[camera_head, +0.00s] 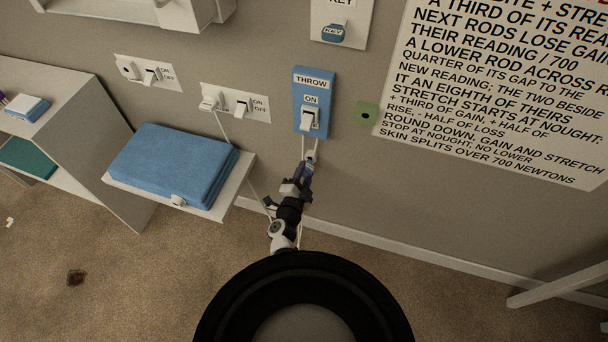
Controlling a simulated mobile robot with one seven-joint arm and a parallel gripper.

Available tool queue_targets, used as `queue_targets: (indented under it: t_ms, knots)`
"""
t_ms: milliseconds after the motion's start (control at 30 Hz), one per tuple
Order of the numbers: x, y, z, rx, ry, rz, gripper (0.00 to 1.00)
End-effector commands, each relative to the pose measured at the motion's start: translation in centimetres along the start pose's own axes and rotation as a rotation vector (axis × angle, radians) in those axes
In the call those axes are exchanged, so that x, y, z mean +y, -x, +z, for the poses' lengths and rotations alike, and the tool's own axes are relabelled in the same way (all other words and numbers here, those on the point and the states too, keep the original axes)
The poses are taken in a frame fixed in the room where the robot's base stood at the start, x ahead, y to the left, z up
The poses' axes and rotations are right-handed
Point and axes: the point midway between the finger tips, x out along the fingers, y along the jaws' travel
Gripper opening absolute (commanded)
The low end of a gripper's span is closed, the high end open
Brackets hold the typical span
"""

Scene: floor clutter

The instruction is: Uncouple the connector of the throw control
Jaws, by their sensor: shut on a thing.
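The throw control (314,78) is a blue wall panel with a THROW label, an ON label and a white rocker switch (309,118). Pale cords hang from its lower edge to a small pale connector (310,156) just below. My gripper (308,167) reaches up from below and is shut on the connector, close to the wall. The fingers hide part of the connector, and I cannot tell whether its halves are joined. A pale cord also shows beside my arm below the gripper.
A shelf (240,180) with a blue box (172,165) juts out to the left. Switch plates (258,108) and a KEY plate (345,12) are nearby. A green tab (367,113) and printed sign (500,90) are to the right. Wall below the sign is clear.

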Motion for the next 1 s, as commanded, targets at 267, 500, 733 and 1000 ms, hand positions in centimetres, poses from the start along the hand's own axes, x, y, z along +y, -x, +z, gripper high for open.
queue_targets:
  t_ms: [267,500,733,1000]
  knots:
    - [-0.1,-0.8,0.0,0.001,-0.001,-0.001,0.07]
    - [0.0,-1.4,0.0,0.001,-0.001,-0.001,0.07]
    - [0.0,-1.9,0.0,0.001,0.0,-0.001,0.07]
    - [-0.1,-2.4,-0.1,0.001,0.0,-0.001,0.47]
